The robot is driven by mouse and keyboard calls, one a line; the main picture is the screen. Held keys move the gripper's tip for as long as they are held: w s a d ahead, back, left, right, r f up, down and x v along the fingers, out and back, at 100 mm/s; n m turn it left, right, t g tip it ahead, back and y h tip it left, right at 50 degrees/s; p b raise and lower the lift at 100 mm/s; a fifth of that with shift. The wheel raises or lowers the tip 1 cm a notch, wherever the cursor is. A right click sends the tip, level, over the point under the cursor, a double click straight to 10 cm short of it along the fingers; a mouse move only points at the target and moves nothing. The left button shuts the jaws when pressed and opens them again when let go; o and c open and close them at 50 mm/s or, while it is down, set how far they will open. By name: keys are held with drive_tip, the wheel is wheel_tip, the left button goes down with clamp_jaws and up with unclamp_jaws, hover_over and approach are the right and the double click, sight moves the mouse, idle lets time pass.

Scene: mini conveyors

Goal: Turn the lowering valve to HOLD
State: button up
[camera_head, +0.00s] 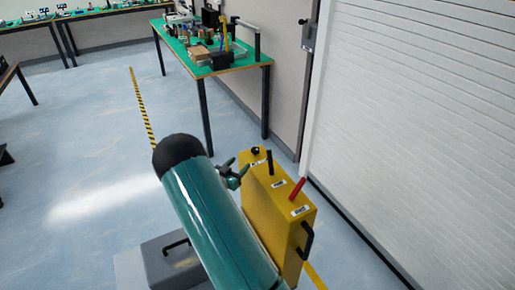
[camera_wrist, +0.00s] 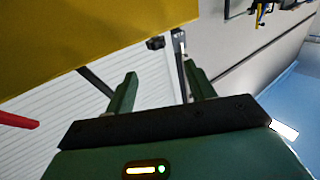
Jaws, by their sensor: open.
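A yellow box (camera_head: 285,215) stands on the floor, with a black knob (camera_head: 255,150), an upright black lever (camera_head: 269,161) and a tilted red lever (camera_head: 298,188) on its top. Small white labels sit beside these controls, too small to read, so I cannot tell which is the lowering valve. My gripper (camera_head: 232,172) is open and empty, just left of the box's far end. In the wrist view, my gripper (camera_wrist: 160,86) has its fingers apart. The yellow box (camera_wrist: 90,35) fills the upper left there, with the red lever (camera_wrist: 18,120) at the left edge.
A black handle (camera_head: 308,240) is on the box's near side. A grey case (camera_head: 140,268) with a handle lies on the floor at left. A green-topped table (camera_head: 240,60) with tools stands behind. A white shutter (camera_head: 420,120) rises at right. Blue floor at left is open.

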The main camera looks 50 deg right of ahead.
sight(255, 152)
drive_tip(key=x, duration=1.4)
drive_tip(key=shift+s, duration=0.2)
drive_tip(key=c, duration=1)
